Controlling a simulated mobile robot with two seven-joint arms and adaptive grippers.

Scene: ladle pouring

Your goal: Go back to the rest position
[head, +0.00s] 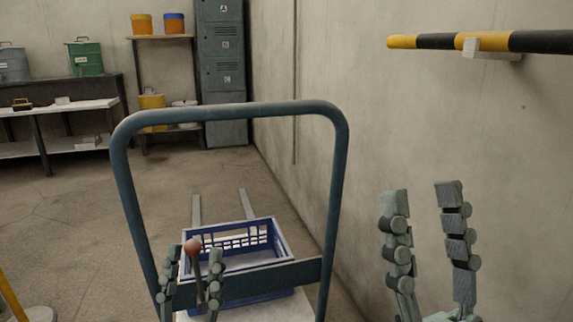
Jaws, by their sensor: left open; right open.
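My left gripper (195,256) is low in the head view, in front of the trolley's lower crossbar. Its two fingers stand upright and apart. A reddish-brown ball on a thin dark stem (193,246) shows between these fingers; I cannot tell whether they touch it. My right gripper (422,195) is at the lower right, fingers pointing up and wide apart, with nothing between them. It is right of the trolley, in front of the wall. No ladle can be made out.
A trolley with a dark blue-green push handle (230,109) stands close ahead, carrying a blue crate (283,240). A black-and-yellow bar (432,41) sticks out at the upper right wall. A workbench (70,105), shelf (163,37) and lockers (222,60) stand behind. Floor at left is mostly clear.

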